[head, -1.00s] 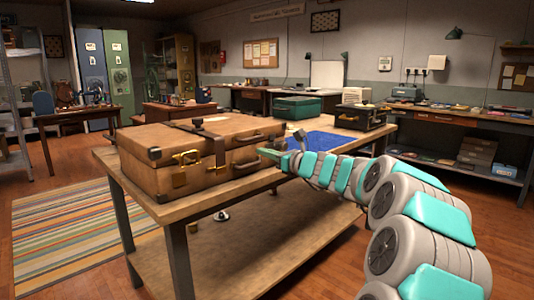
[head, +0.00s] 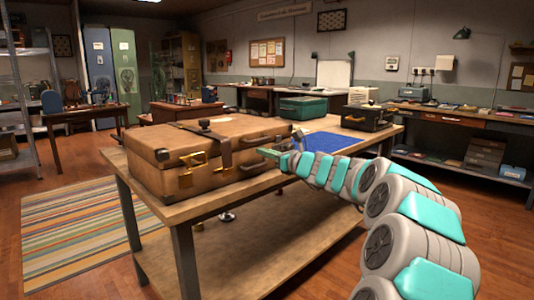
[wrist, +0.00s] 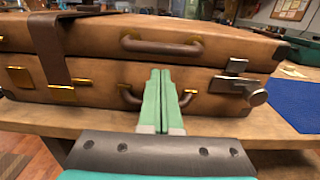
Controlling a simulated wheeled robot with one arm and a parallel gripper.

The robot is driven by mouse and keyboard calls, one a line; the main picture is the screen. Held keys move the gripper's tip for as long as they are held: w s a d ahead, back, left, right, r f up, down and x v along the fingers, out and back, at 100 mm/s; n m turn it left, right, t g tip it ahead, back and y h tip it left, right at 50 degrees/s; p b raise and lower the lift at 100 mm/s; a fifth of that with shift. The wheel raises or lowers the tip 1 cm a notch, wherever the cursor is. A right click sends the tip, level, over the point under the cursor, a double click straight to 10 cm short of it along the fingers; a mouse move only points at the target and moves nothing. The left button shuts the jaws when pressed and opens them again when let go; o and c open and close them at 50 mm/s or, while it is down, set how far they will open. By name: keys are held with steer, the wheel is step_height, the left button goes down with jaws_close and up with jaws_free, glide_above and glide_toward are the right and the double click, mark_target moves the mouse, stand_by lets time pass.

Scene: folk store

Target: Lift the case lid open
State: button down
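The brown leather case (head: 215,160) lies flat on the workbench with its lid (head: 235,130) down. A dark strap (head: 224,156) runs over it, and a brass latch (head: 195,159) is at its left. In the wrist view, the front shows an upper handle (wrist: 160,46) on the lid and a lower handle (wrist: 128,96) below the seam.
The wooden workbench (head: 180,212) also carries a blue mat (head: 325,142) right of the case and a dark box (head: 366,118) behind it. A green box (head: 302,108) stands farther back. A striped rug (head: 75,235) lies on the floor at left.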

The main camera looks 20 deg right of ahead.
mark_target(253, 132)
steer(key=shift+x, duration=1.4)
steer(key=shift+s+d, duration=0.15)
steer(key=shift+s, duration=0.2)
steer(key=shift+r, duration=0.1)
steer(key=shift+r, duration=1.2)
steer(key=shift+r, duration=0.1)
steer(key=shift+r, duration=1.25)
steer(key=shift+w+r, duration=0.1)
steer(key=shift+r, duration=1.2)
